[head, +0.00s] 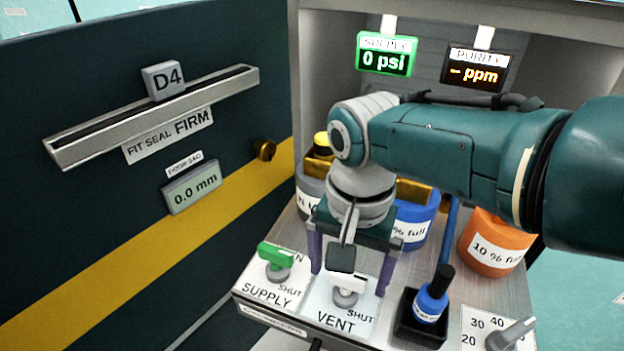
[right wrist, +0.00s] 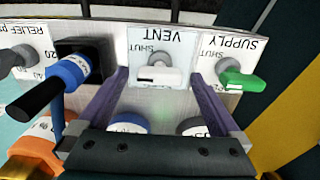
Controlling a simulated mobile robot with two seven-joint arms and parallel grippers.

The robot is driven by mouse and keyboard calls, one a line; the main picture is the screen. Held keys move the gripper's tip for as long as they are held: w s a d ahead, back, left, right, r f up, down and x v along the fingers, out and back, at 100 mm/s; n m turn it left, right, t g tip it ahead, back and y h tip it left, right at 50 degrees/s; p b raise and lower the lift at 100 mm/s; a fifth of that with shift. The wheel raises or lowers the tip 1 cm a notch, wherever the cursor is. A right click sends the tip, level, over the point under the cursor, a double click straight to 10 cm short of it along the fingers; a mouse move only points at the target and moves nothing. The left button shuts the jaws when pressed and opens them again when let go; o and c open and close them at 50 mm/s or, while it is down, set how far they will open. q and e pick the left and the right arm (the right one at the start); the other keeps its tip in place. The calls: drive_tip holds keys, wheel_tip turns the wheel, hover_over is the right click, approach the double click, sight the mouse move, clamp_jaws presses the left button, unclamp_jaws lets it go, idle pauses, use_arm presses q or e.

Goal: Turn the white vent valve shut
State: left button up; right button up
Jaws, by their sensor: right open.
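The white vent valve (head: 350,284) has a bar handle on a round grey stem, on the VENT plate (head: 338,318). The word SHUT is printed beside it. The handle also shows in the right wrist view (right wrist: 158,75), lying crosswise between the fingers. My right gripper (head: 348,283) is open, with one purple finger on each side of the handle. In the right wrist view (right wrist: 160,76) there is a gap between the handle and each finger. The gripper hides part of the plate in the head view. My left gripper is not in view.
The green supply valve (head: 275,257) stands close left of the gripper. A blue bottle with a black cap (head: 432,298) sits in a black holder close right. A grey dial knob (head: 510,335) is farther right. Canisters, including an orange one (head: 490,245), stand behind. An open dark door (head: 90,220) fills the left.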

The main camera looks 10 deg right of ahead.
sight(347, 278)
wheel_tip(347, 278, up, 10)
drive_tip(key=p, duration=0.7)
drive_tip(key=s+d+r+n+t+p, duration=0.1)
drive_tip(key=s+d+r+n+p, duration=0.2)
drive_tip(key=s+r, duration=0.35)
drive_tip(key=s+d+r+n+t+p, duration=0.1)
drive_tip(key=s+d+r+n+p, duration=0.15)
drive_tip(key=s+r+p, duration=0.35)
drive_tip(key=s+d+r+n+t+p, duration=0.2)
drive_tip(key=s+r+n+p, duration=0.15)
drive_tip(key=s+r, duration=0.35)
wheel_tip(347, 278, up, 36)
drive_tip(key=p, duration=3.6)
drive_tip(key=shift+s+a+f, duration=0.2)
drive_tip(key=shift+s, duration=0.15)
